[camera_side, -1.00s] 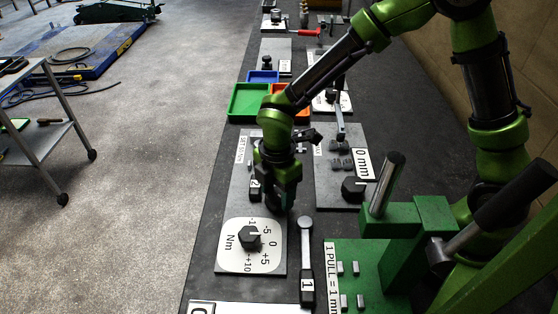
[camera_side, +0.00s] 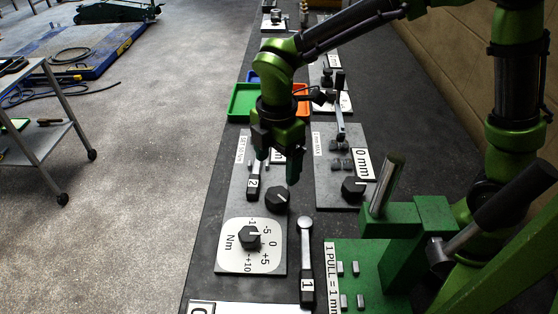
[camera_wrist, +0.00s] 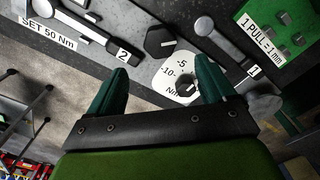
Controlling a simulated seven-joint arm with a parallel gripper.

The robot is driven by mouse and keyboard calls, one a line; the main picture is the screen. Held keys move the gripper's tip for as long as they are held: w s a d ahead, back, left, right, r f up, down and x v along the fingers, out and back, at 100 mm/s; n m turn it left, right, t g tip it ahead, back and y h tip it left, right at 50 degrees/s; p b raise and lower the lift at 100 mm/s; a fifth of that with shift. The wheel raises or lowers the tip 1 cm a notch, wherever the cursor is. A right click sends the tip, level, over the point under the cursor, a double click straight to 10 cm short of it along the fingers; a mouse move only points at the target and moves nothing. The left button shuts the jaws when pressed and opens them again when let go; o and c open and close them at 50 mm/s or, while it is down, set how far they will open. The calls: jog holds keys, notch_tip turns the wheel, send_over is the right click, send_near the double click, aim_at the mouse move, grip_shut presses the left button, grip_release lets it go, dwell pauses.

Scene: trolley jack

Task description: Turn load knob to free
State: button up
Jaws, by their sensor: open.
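Three black knobs show, and I cannot read "load" or "free" on any, so which is the load knob is unclear. One knob (camera_side: 276,199) sits at the near end of the SET 50 Nm panel (camera_side: 240,190); it also shows in the wrist view (camera_wrist: 160,42). A second knob (camera_side: 249,236) stands on the white Nm dial (camera_side: 232,258) and also shows between my fingers in the wrist view (camera_wrist: 187,89). A third knob (camera_side: 353,187) is by the 0 mm label. My gripper (camera_side: 278,163) is open and empty, above the SET 50 Nm panel, apart from the knobs.
Lever 2 (camera_side: 254,181) lies left of the first knob, and lever 1 (camera_side: 306,265) lies right of the dial. The green jack (camera_side: 405,235) with upright handles stands at the right. Green, blue and orange trays (camera_side: 248,101) are farther back.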

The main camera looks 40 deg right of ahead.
notch_tip(320, 180, up, 8)
send_over(277, 194)
jog(key=shift+f, duration=0.15)
jog(key=shift+d, duration=0.1)
notch_tip(277, 194, down, 17)
jog(key=m, duration=1.8)
jog(key=shift+w, duration=0.1)
jog(key=c, duration=1.1)
